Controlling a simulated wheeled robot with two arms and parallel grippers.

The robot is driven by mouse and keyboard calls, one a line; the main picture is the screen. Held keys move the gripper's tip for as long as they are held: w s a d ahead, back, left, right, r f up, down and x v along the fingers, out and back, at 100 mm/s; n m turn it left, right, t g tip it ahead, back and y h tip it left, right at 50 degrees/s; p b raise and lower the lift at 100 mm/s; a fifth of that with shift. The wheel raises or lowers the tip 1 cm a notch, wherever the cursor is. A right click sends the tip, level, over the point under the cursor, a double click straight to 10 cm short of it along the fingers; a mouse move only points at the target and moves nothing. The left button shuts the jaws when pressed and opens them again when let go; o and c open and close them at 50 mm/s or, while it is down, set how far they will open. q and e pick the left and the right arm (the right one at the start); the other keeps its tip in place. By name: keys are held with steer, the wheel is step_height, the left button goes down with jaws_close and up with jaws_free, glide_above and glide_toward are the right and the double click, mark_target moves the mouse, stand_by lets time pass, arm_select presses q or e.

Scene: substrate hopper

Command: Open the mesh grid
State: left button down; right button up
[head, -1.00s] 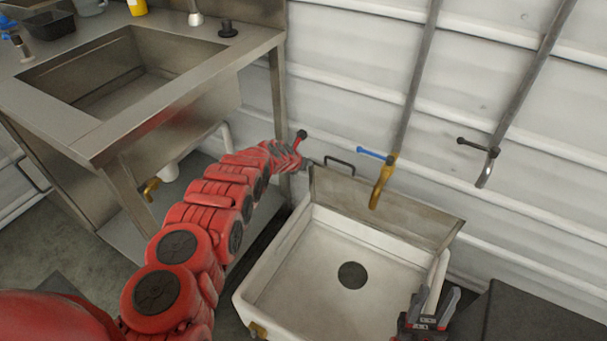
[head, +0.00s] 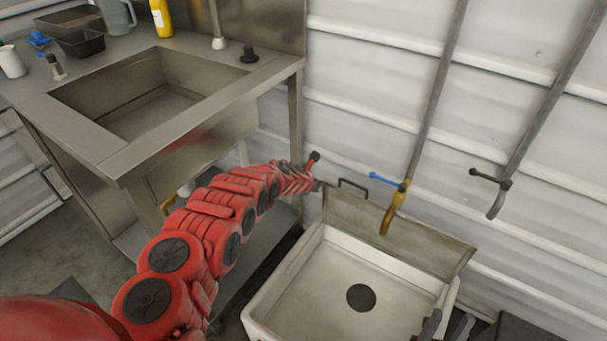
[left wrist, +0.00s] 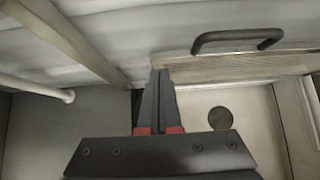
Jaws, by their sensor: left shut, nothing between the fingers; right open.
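The mesh grid (head: 395,235) stands raised, nearly upright, along the back edge of the white basin (head: 300,297). Its black handle (head: 353,187) is on the top edge, and it also shows in the left wrist view (left wrist: 238,37). My left gripper (head: 320,186) is shut and empty at the grid's upper left corner. In the left wrist view its closed fingers (left wrist: 160,78) lie beside the grid's left end, left of the handle; I cannot tell whether they touch. My right gripper (head: 446,326) is open at the basin's front right, partly cut off by the picture edge.
A steel sink counter (head: 110,160) stands left of the basin. A brass tap (head: 395,210) with a blue lever hangs before the grid. Another pipe with a black lever (head: 490,178) is on the wall to the right. The basin is empty around its dark drain (head: 361,298).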

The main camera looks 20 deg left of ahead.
arm_select(q)
steer(key=p+v, duration=1.3)
steer(key=v, duration=0.2)
steer(key=shift+p, duration=0.3)
steer(key=shift+w, duration=0.1)
